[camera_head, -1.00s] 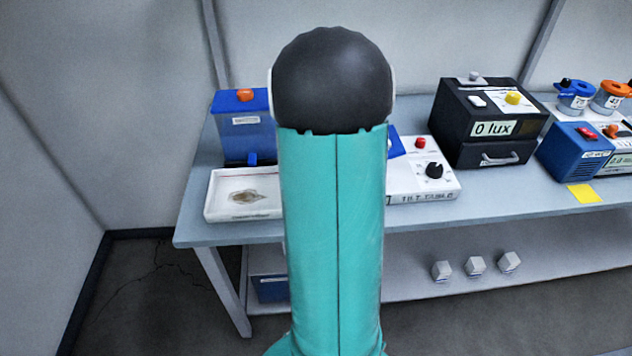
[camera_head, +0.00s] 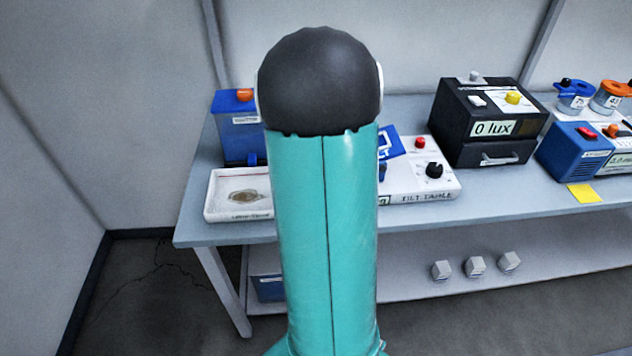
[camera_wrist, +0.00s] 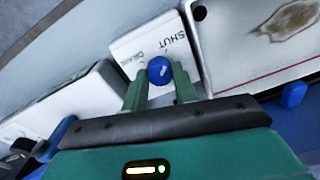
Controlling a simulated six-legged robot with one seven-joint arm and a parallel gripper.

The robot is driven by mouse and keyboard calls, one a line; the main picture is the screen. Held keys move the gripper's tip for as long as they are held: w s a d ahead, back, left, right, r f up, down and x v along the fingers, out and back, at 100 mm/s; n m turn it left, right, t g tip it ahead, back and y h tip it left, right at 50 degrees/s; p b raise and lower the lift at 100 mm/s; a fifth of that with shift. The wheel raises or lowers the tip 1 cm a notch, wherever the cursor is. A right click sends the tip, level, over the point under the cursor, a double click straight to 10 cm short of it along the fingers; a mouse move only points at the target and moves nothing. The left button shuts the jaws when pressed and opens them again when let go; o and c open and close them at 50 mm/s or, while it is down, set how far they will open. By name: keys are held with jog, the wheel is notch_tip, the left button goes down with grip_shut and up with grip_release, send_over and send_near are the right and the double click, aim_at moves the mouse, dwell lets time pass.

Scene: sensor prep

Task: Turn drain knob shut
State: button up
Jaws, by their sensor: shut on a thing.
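The drain knob (camera_wrist: 159,70) is a round blue knob with a pale mark on it. It sits on a small white box (camera_wrist: 140,40) lettered SHUT, with smaller lettering near the knob. In the wrist view my gripper (camera_wrist: 160,86) has its two green fingers on either side of the knob and is shut on it. How far the pale mark is from the SHUT lettering is hard to tell. In the head view my arm hides the gripper, knob and box.
A white tray (camera_head: 213,197) with a brown stain lies beside the box, in front of a blue tank (camera_head: 240,140) with an orange top knob. A white tilt table (camera_head: 412,188) stands on the other side. A black lux box (camera_head: 470,140) is further right.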

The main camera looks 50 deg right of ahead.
jog(key=o, duration=1)
jog(key=shift+r, duration=0.1)
jog(key=r, duration=1.3)
jog(key=shift+s+d+r, duration=0.15)
jog(key=shift+s+r, duration=0.1)
jog(key=shift+r, duration=0.1)
jog(key=w+a+r+n+t, duration=0.1)
jog(key=w+a+r+n, duration=0.1)
jog(key=a, duration=0.4)
jog(key=w+a+r+n, duration=0.1)
jog(key=w+a, duration=0.1)
jog(key=a, duration=0.3)
jog(key=s+a+n+t, duration=0.1)
jog(key=s+a+n, duration=0.1)
jog(key=a, duration=0.6)
jog(key=s+a+n+t, duration=0.1)
jog(key=a+n, duration=0.3)
jog(key=a, duration=0.5)
jog(key=s+a+r+n+t, duration=0.1)
jog(key=s+a+n+t, duration=0.1)
jog(key=a, duration=0.6)
jog(key=shift+s+a+n, duration=0.35)
jog(key=shift+s+n, duration=0.25)
jog(key=shift+s, duration=0.05)
